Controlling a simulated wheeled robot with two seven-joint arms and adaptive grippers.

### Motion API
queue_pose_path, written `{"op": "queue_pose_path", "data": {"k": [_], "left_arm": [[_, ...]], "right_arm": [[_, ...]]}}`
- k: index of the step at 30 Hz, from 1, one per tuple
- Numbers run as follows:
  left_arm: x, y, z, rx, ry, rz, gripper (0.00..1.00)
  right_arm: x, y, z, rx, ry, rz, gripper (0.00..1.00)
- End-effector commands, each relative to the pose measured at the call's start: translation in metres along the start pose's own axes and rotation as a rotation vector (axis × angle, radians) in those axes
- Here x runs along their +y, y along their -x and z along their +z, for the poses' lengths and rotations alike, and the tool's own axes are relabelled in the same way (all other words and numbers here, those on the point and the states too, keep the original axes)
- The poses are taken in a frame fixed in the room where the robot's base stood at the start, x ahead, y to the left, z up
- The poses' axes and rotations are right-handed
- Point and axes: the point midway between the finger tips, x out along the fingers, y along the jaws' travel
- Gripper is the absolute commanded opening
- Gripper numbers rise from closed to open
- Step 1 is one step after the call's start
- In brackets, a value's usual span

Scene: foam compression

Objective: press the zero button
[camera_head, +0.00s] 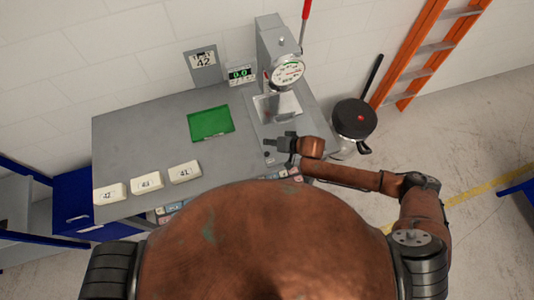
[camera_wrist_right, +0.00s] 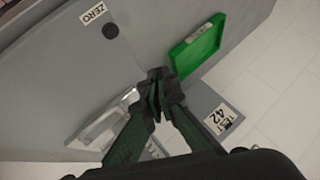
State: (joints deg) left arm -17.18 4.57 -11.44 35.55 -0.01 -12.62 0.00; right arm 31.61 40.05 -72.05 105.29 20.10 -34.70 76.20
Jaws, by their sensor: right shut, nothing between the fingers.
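The zero button is a dark round button (camera_wrist_right: 111,31) on the grey table top in the right wrist view, beside a white label reading ZERO (camera_wrist_right: 93,13). In the head view a small dark spot (camera_head: 268,155) just in front of my right gripper appears to be that button. My right gripper (camera_head: 270,142) is shut and empty above the table near it. In the right wrist view its fingertips (camera_wrist_right: 154,76) are together, apart from the button in the picture; their height above the table is hard to tell. My left gripper is not in view.
A press with a dial gauge (camera_head: 288,71) and a display (camera_head: 240,75) reading 0.0 stand behind. A green tray (camera_head: 211,123), labelled foam blocks (camera_head: 147,183) and a TEST 42 card (camera_head: 202,62) are left. A black-topped bin (camera_head: 354,119) and orange ladder (camera_head: 425,50) are right.

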Motion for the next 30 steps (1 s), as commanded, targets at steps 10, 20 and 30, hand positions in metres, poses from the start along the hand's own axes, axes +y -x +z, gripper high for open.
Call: {"op": "queue_pose_path", "data": {"k": [10,20,30], "left_arm": [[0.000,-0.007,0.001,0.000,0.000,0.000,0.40],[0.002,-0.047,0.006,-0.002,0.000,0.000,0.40],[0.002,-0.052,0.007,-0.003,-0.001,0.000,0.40]], "right_arm": [[0.015,-0.020,0.015,-0.002,-0.001,0.000,0.00],[0.038,-0.052,0.039,-0.001,-0.003,0.000,0.00],[0.044,-0.061,0.044,0.000,0.001,0.000,0.00]]}}
